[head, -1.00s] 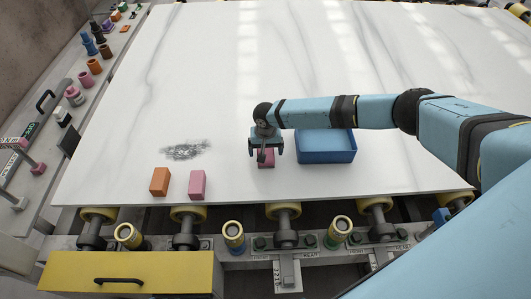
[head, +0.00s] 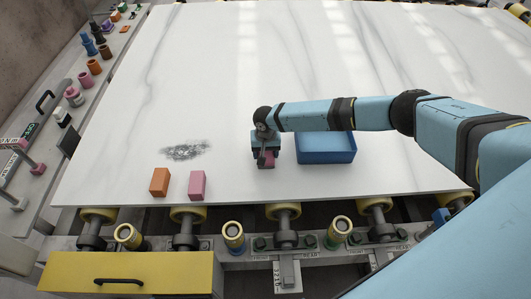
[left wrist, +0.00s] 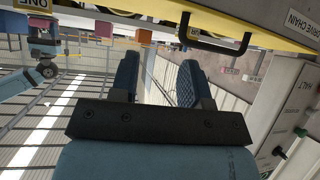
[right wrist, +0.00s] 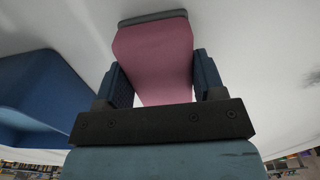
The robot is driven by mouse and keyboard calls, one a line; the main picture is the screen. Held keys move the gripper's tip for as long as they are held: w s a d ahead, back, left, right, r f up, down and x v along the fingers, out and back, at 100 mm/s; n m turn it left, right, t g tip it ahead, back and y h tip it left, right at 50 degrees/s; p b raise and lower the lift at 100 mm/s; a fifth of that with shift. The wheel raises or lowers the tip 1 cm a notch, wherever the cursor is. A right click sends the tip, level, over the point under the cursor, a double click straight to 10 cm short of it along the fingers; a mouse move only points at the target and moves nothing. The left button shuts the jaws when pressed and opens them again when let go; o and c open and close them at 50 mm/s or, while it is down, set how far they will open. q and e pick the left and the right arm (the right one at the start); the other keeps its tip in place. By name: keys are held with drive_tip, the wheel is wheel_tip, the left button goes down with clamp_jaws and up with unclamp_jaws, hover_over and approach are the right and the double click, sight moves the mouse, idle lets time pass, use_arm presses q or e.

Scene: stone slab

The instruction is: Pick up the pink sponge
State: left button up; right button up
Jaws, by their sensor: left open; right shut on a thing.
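The pink sponge (head: 266,161) is on the white slab just left of the blue tray, largely hidden by my right gripper (head: 265,152) in the head view. In the right wrist view the sponge (right wrist: 155,58) has a grey layer at its far end and sits between the two fingers of my right gripper (right wrist: 158,82), which is shut on it. I cannot see a clear gap between sponge and slab. My left gripper (left wrist: 160,80) is open and empty, outside the head view and near the yellow drawer.
The blue tray (head: 326,156) stands right of the sponge. An orange block (head: 160,182) and another pink block (head: 197,184) stand near the slab's front edge. A dark smudge (head: 185,150) marks the slab. The yellow drawer (head: 130,272) is below. The slab's far side is clear.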

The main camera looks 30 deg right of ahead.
wheel_tip(320, 180, up, 20)
drive_tip(key=b, duration=0.1)
idle(0.5)
drive_tip(key=shift+f, duration=0.1)
